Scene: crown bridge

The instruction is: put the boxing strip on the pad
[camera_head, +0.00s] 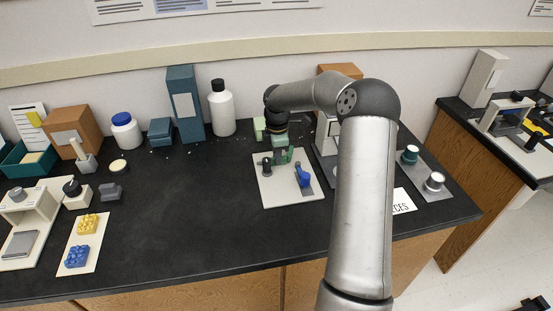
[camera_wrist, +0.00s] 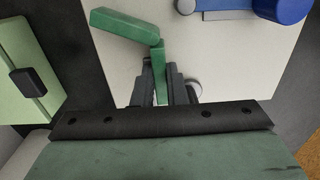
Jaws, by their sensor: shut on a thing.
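A green, bent boxing strip (camera_wrist: 124,24) is in my gripper (camera_wrist: 161,88), with its lower arm between the two dark fingers and its long arm reaching up and left in the wrist view. In the head view the strip (camera_head: 289,154) shows as a small green patch beside my gripper (camera_head: 281,158), partly hidden by it. The gripper is shut on the strip over a white board (camera_head: 277,195); I cannot tell whether the strip touches it. This flat board may be the pad. It also fills the wrist view's background (camera_wrist: 235,70).
A blue piece (camera_head: 303,176) on a grey strip lies on the board's right side; the blue (camera_wrist: 291,8) shows top right in the wrist view. A light green item with a dark clip (camera_wrist: 27,82) is left. Bottles and boxes line the wall. The middle bench (camera_head: 185,205) is clear.

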